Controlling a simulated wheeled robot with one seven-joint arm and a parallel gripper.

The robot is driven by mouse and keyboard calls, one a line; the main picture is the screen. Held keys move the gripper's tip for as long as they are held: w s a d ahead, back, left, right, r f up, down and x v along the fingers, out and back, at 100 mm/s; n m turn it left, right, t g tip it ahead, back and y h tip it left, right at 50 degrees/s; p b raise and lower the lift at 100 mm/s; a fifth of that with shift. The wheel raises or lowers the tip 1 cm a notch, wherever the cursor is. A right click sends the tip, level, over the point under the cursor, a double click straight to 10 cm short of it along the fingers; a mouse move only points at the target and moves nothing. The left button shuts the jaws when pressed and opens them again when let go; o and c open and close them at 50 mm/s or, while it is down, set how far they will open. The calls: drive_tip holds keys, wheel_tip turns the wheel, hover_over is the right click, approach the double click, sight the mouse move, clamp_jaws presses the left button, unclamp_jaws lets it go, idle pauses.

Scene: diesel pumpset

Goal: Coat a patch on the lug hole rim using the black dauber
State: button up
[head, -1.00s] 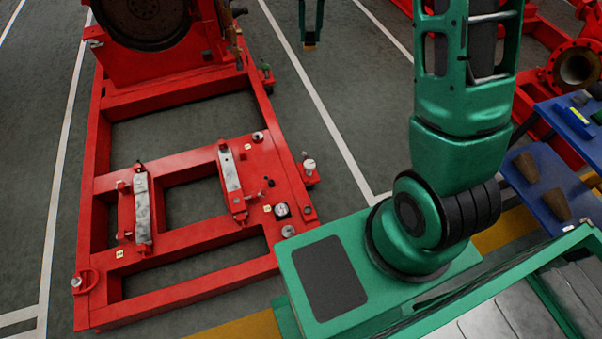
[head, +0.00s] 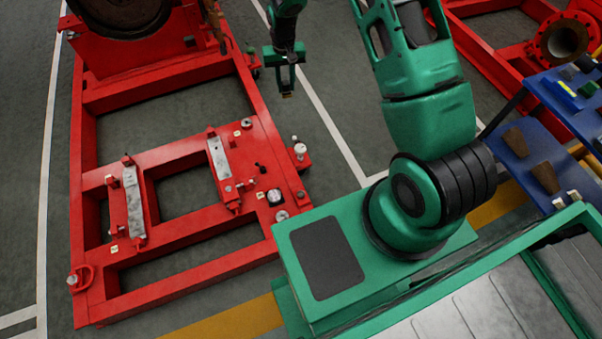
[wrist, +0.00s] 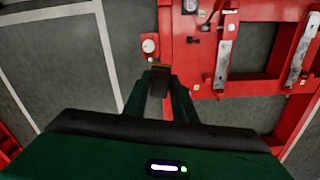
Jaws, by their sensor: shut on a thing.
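My gripper (head: 285,82) is shut on the black dauber, above the floor just right of the red base frame (head: 262,110). In the wrist view the black dauber (wrist: 160,84) shows between the fingers, with a brownish tip pointing away from me. The tip appears near a small red side bracket with a white knob (wrist: 149,45), with no contact visible. That knob also shows in the head view (head: 299,149). A red curved lug (head: 82,277) sits at the frame's near left corner. I cannot tell which lug hole is meant, and no coated patch is discernible.
Two grey metal pads (head: 134,202) (head: 219,157) and several small fittings, including a round gauge (head: 274,196), sit on the frame. A large dark wheel (head: 120,12) stands at its far end. A blue shelf (head: 515,165) with brown cones is at right. Floor beside the frame is clear.

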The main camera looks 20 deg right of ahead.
drive_tip(key=shift+s+a+f+n, duration=0.45)
drive_tip(key=shift+s+f, duration=2.8)
drive_tip(key=shift+f, duration=3.3)
drive_tip(key=shift+s+a+f+n, duration=0.2)
drive_tip(key=shift+s+a+f, duration=0.4)
drive_tip(key=shift+s+f, duration=4.3)
drive_tip(key=shift+s+a+f+n, duration=0.45)
drive_tip(key=shift+s+f, duration=1.15)
drive_tip(key=shift+f, duration=6.55)
drive_tip(key=shift+f, duration=0.95)
drive_tip(key=shift+s+r, duration=0.1)
drive_tip(key=shift+s, duration=1)
drive_tip(key=shift+s, duration=0.1)
drive_tip(key=shift+s, duration=0.5)
